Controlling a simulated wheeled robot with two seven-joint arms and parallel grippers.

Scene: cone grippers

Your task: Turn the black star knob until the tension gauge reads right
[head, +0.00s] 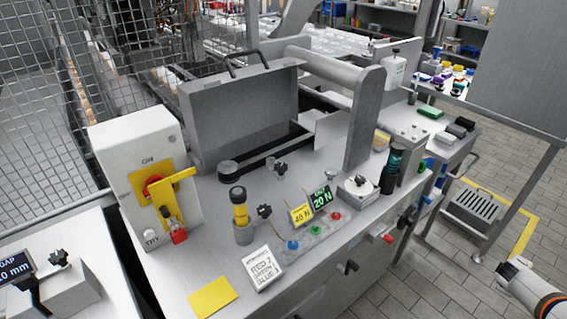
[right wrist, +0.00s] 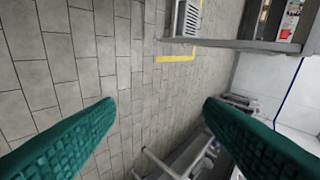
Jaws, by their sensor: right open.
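Several black star knobs show in the head view. One (head: 281,169) is behind the displays, one (head: 264,211) is beside the yellow-topped post, and one (head: 360,181) is on a pale block to the right. I cannot tell which of them sets the tension. A dark display with green digits reads 20 N (head: 321,198), and a yellow card beside it reads 40 N (head: 302,214). My right gripper (right wrist: 160,105) is open and empty, its green fingers apart above the tiled floor, away from the knobs. My left gripper is not in view.
A white switch box (head: 146,180) with a red-and-yellow handle stands at the bench's left. Red, blue and green buttons stand near the displays.

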